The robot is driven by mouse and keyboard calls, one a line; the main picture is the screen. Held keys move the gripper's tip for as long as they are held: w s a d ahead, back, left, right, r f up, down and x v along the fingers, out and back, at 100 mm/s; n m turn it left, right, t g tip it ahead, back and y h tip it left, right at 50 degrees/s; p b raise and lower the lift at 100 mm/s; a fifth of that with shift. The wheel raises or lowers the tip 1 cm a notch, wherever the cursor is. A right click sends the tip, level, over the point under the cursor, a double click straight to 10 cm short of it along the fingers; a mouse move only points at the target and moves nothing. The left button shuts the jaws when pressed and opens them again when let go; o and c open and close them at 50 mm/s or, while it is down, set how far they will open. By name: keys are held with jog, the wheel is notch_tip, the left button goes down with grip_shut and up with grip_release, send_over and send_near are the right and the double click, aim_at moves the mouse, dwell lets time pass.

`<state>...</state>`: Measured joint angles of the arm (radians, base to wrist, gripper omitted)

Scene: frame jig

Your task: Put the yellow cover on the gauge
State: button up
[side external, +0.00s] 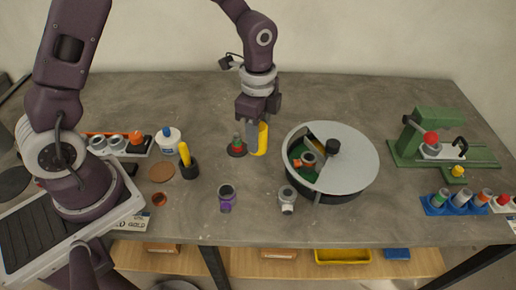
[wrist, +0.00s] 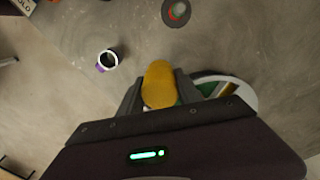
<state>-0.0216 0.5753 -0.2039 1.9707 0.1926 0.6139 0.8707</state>
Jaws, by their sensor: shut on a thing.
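The yellow cover (side external: 262,139) is a tall yellow piece held upright between the fingers of my gripper (side external: 258,122). Its rounded yellow top also shows between the fingers in the wrist view (wrist: 159,84). A small upright piece with green and orange-red parts on a dark round base, which looks like the gauge (side external: 237,148), stands just left of the cover. I cannot tell exactly how high the cover's lower end is above the table.
A round drum with a grey lid (side external: 350,165) stands close on the right. A purple jar (side external: 226,198) and a grey fitting (side external: 287,200) stand in front. A black cup with a yellow handle (side external: 189,170) is at left. A green fixture (side external: 440,145) stands far right. The table behind is clear.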

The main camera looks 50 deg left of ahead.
jog(key=shift+r, duration=0.9)
jog(key=w+a, duration=0.2)
jog(key=a, duration=0.8)
send_over(237, 134)
jog(key=shift+f, duration=2)
jog(key=shift+f, duration=3.5)
jog(key=o, duration=1.6)
jog(key=shift+c, duration=0.2)
